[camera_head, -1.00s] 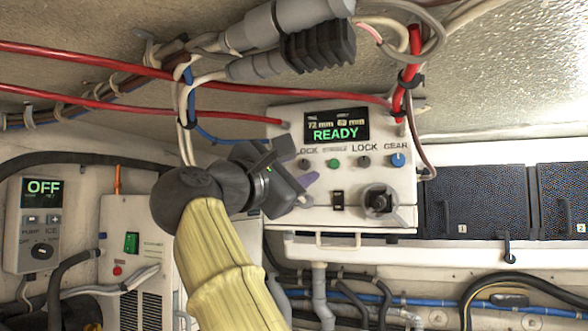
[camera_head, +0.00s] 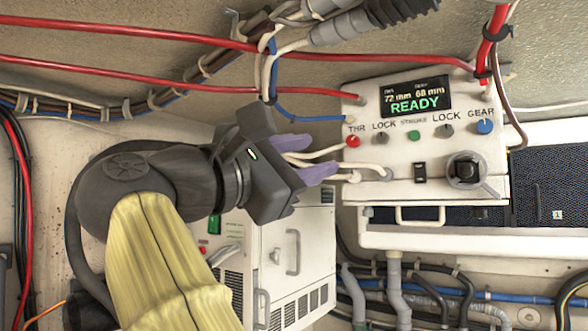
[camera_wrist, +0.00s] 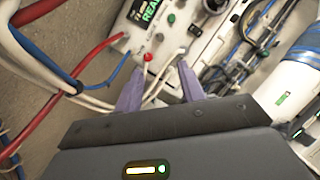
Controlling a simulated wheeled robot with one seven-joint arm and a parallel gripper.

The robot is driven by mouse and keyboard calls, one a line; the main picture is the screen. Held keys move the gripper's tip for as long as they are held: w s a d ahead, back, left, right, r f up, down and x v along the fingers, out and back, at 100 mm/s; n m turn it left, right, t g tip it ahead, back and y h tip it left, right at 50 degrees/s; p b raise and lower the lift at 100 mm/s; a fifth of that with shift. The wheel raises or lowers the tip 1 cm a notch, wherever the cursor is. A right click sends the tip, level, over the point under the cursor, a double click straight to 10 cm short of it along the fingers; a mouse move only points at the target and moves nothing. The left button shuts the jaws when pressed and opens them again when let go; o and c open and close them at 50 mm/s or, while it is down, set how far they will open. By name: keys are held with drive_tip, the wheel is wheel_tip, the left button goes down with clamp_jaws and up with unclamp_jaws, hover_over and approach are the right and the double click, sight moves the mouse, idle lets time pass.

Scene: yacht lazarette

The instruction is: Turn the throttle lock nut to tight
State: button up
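The white control box (camera_head: 360,90) has a screen (camera_head: 415,96) reading READY, with 72 mm and 68 mm above it. Along its face are a red THR knob (camera_head: 352,141), a small dark knob (camera_head: 381,138) under the LOCK label beside THR, a green button (camera_head: 414,135), a second dark LOCK knob (camera_head: 446,131) and a blue GEAR knob (camera_head: 485,126). My gripper (camera_head: 307,158) is open and empty, its purple fingers pointing at the box's left side, apart from the knobs. In the wrist view, the red knob (camera_wrist: 148,57) lies beyond the fingertips (camera_wrist: 160,72).
Red cables (camera_head: 200,73) run above my gripper. Pale cables (camera_head: 330,168) run by its fingertips into the box. A black joystick or switch (camera_head: 464,169) and black rocker (camera_head: 419,172) sit low on the box. A white cabinet (camera_head: 300,262) stands below.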

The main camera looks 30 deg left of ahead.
drive_tip(key=shift+v, duration=1)
drive_tip(key=shift+w, duration=0.1)
